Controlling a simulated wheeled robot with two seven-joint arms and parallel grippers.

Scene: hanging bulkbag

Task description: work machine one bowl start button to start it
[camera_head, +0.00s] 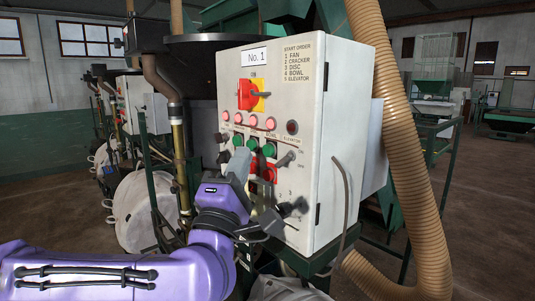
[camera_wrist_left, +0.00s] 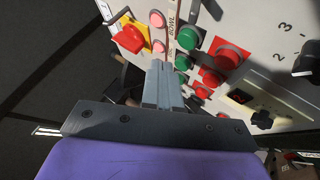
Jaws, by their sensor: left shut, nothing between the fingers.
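The white No. 1 control box (camera_head: 335,130) stands in the middle of the head view. A row of green start buttons lies below its pink lamps. The green button by the BOWL label (camera_head: 268,149) is the rightmost that I can see; it also shows in the left wrist view (camera_wrist_left: 187,38). My left gripper (camera_head: 241,158) is shut and empty, with its fingertips just in front of the green row and partly covering it. In the left wrist view the fingertips (camera_wrist_left: 161,66) point at the panel beside the green buttons. Contact cannot be told. My right gripper is not in view.
Red stop buttons (camera_wrist_left: 228,54) sit close to the green ones. A red and yellow main switch (camera_head: 253,94) is above the lamps, and black knobs are below. A ribbed tan hose (camera_head: 410,140) runs down right of the box. A white bulk bag (camera_head: 142,210) hangs left.

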